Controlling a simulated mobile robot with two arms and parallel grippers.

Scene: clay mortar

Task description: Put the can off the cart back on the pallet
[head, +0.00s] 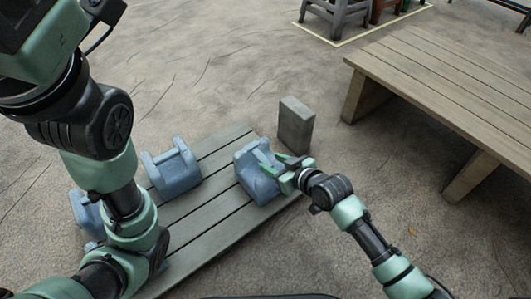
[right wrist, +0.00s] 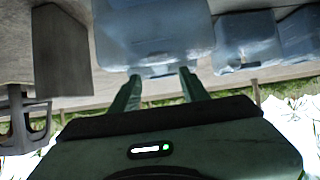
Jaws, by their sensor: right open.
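A blue can (head: 258,178) stands at the right end of the slatted wooden pallet (head: 215,222). My right gripper (head: 267,166) is at this can, its open green fingers reaching over the can's right side from the head view. In the right wrist view the same can (right wrist: 155,38) is ahead, between and just beyond the two spread fingers (right wrist: 158,82); I cannot tell whether they touch it. A second blue can (head: 172,170) stands on the pallet to the left. Another blue can (head: 87,213) is at the left, partly hidden by my left arm. My left gripper is out of the picture.
A grey upright block (head: 296,125) stands on the ground just behind the pallet's right end. A large low wooden table (head: 450,85) is at the right, and stools (head: 338,14) stand far back. The stone ground in front right of the pallet is clear.

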